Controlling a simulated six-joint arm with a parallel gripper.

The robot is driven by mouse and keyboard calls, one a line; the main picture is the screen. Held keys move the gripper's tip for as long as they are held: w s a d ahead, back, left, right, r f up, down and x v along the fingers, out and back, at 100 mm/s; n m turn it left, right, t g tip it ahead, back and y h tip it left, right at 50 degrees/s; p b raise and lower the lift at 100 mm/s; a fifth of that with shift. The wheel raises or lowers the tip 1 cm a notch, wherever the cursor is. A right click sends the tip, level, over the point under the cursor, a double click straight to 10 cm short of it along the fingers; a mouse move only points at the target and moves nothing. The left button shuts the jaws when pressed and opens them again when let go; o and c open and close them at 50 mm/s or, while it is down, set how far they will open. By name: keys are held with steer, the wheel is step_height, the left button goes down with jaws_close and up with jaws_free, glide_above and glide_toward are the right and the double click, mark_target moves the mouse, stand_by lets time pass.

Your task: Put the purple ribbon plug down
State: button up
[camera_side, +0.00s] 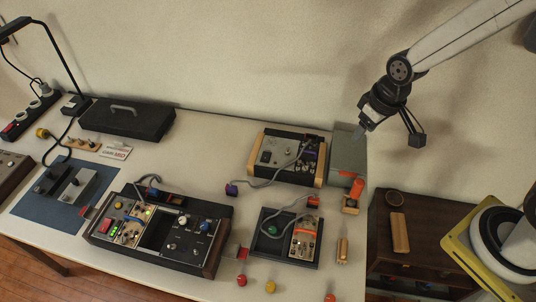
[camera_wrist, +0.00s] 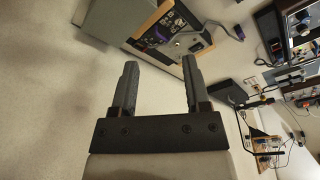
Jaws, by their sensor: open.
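The purple ribbon plug (camera_side: 231,188) lies on the table at the end of a grey ribbon cable, left of a wood-sided module (camera_side: 262,163). In the wrist view the plug (camera_wrist: 239,33) shows at the upper right, past the module (camera_wrist: 148,42), well away from my fingers. My gripper (camera_side: 390,130) hangs in the air above the table's back right end, near a grey box (camera_side: 347,152). In the wrist view my gripper (camera_wrist: 160,63) is open, with nothing between its fingers. The plug and my gripper are apart.
A control console (camera_side: 184,252) stands at front centre. Right of it is a dark tray (camera_side: 262,258) with a circuit board and an orange plug (camera_side: 313,201). A black case (camera_side: 128,119) lies at the back left. Bare table shows between the case and the module.

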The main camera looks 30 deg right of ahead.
steer(key=shift+m, duration=0.6)
steer(key=s, duration=0.1)
steer(key=s+d, duration=0.1)
steer(key=s, duration=0.1)
steer(key=s+d, duration=0.1)
steer(key=s, duration=0.1)
steer(key=shift+d, duration=0.1)
